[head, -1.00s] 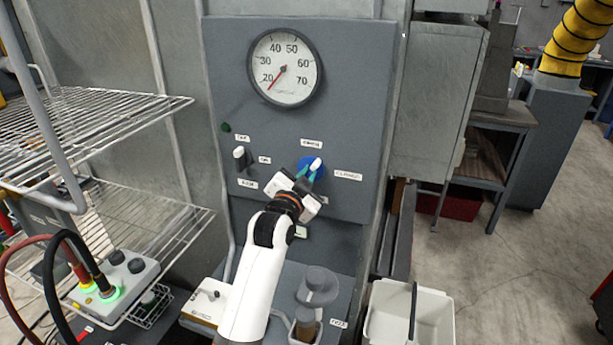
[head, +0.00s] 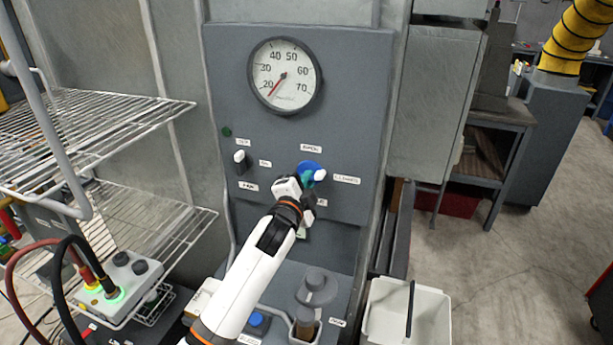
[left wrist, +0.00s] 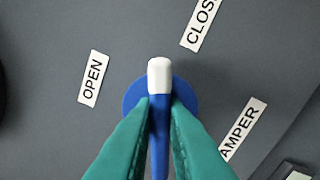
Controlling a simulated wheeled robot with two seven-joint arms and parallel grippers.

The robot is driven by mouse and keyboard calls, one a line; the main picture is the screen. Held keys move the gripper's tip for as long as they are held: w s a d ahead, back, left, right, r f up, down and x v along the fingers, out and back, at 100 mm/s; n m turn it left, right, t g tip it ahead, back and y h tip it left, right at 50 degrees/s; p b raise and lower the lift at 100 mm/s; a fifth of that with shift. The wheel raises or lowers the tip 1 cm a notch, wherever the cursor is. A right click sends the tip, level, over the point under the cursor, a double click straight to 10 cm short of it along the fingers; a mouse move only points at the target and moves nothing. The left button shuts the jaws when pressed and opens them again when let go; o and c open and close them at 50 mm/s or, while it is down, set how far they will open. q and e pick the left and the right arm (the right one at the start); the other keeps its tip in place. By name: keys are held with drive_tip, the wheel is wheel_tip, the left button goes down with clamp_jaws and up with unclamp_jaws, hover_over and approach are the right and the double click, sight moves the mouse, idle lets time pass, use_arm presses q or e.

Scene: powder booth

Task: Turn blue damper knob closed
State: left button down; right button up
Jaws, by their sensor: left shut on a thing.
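The blue damper knob (head: 309,167) is on the grey panel below the gauge, and it also shows in the left wrist view (left wrist: 132,98). Its white tip (left wrist: 159,76) sticks out between my fingers. My left gripper (head: 306,180) is shut on the knob, with one green finger on each side (left wrist: 160,125). My right gripper is not in view.
A dark knob with a white tip (head: 240,161) sits left on the same panel. The round gauge (head: 285,76) is above. A wire rack (head: 110,130) stands at left, a white bin (head: 385,312) at lower right. Cups stand on the ledge below.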

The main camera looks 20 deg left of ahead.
use_arm(q)
drive_tip(key=m+p, duration=0.1)
drive_tip(key=m, duration=0.3)
drive_tip(key=shift+f+m+p, duration=0.15)
drive_tip(key=shift+m+p, duration=0.15)
drive_tip(key=shift+p, duration=0.05)
idle(0.4)
drive_tip(key=c, duration=1.5)
unclamp_jaws()
drive_tip(key=shift+o, duration=0.2)
drive_tip(key=s+b, duration=0.2)
drive_tip(key=s, duration=1)
drive_tip(key=shift+a+b, duration=0.2)
drive_tip(key=shift+b, duration=0.2)
